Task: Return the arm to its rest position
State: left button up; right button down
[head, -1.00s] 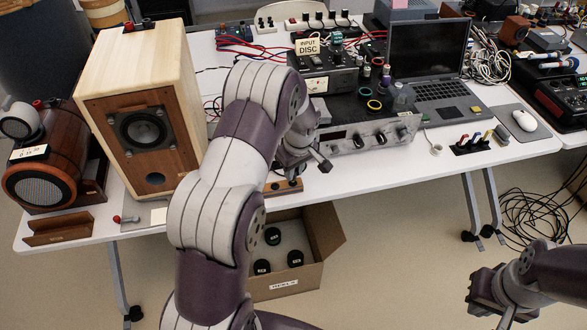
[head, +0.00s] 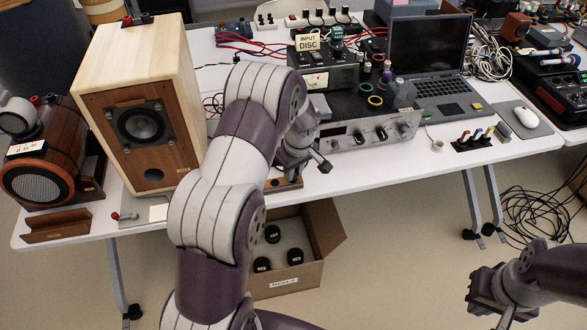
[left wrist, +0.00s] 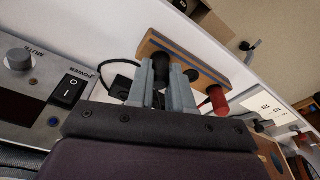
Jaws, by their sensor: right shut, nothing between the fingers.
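My left arm reaches over the white table (head: 400,170) in the head view, with the left gripper (head: 299,163) low at its front edge, by the silver-fronted amplifier (head: 375,134). Below it is a small wooden block (head: 284,185). In the left wrist view the two grey fingers (left wrist: 163,88) stand a little apart at the wooden block (left wrist: 188,62). A black plug (left wrist: 160,66) shows between their tips; whether they grip it is unclear. A red plug (left wrist: 217,99) stands at the block's other end. My right gripper (head: 484,292) is shut and empty, beyond the table's front edge.
A wooden speaker (head: 150,110) stands left of my left arm. A laptop (head: 440,85) and mouse (head: 525,117) are to the right. An open cardboard box (head: 320,260) sits on the floor beneath; black cables (head: 530,215) lie at right.

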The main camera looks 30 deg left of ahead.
pick_arm(q)
jog(key=o, duration=0.4)
jog(key=shift+o, duration=0.2)
jog(key=shift+r, duration=0.1)
jog(key=shift+r+p, duration=2.85)
jog(key=shift+r, duration=0.9)
jog(key=shift+f, duration=0.1)
jog(key=shift+m, duration=0.4)
jog(key=s+d+r+m, duration=0.3)
jog(key=s+m, duration=0.1)
jog(key=s, duration=0.2)
jog(key=s+d+r+m+h+p, duration=0.1)
jog(key=s+d+r+m, duration=0.2)
jog(key=s, duration=0.4)
jog(key=s+d+r+m, duration=0.4)
jog(key=s+m, duration=0.1)
jog(key=s, duration=0.2)
jog(key=shift+s+t+h, duration=0.25)
jog(key=shift+t+h, duration=0.05)
